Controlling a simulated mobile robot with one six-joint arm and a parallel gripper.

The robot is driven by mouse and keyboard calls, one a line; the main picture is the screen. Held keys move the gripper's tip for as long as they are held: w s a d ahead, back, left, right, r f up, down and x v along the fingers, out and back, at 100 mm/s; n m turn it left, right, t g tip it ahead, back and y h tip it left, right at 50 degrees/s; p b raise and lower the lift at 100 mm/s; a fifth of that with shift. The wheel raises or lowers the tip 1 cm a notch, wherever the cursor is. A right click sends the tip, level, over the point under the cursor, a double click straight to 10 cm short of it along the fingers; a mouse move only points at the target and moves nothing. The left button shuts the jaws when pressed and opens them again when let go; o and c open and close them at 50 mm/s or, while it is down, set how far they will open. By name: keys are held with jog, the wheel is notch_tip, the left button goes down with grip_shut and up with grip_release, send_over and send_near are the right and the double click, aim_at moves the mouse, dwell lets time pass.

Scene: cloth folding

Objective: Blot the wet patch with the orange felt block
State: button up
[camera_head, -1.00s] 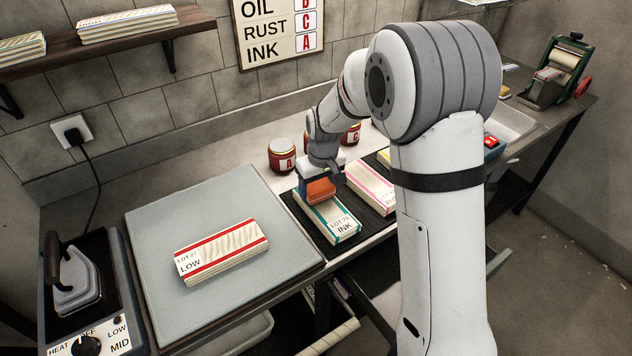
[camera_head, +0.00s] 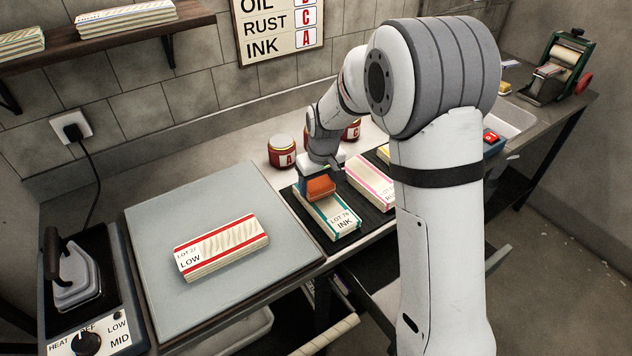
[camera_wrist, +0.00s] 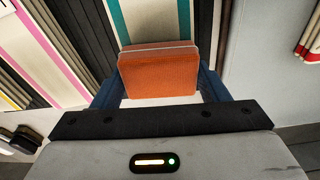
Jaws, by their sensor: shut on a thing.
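The orange felt block (camera_head: 321,187) is held between the fingers of my gripper (camera_head: 318,180), over the far end of a folded cloth labelled LOT 76 INK (camera_head: 343,218). In the wrist view the orange block (camera_wrist: 158,72) sits between two blue fingers, with my gripper (camera_wrist: 158,88) shut on it. The teal-striped cloth (camera_wrist: 155,20) shows beyond the block. I cannot tell whether the block touches the cloth. No wet patch is visible; the part of the cloth under the block is hidden.
A red-striped cloth marked LOW (camera_head: 222,248) lies on the grey pressing board (camera_head: 150,225). An iron (camera_head: 73,275) stands at the left. Jar A (camera_head: 282,152) stands behind the cloth. A pink-striped cloth (camera_head: 368,183) lies close on the right, on the dark mat (camera_head: 312,226).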

jog(key=shift+f+b, duration=0.4)
jog(key=shift+f, duration=0.05)
dwell(1.4)
jog(key=shift+r+p, duration=2.15)
jog(key=shift+r, duration=1.45)
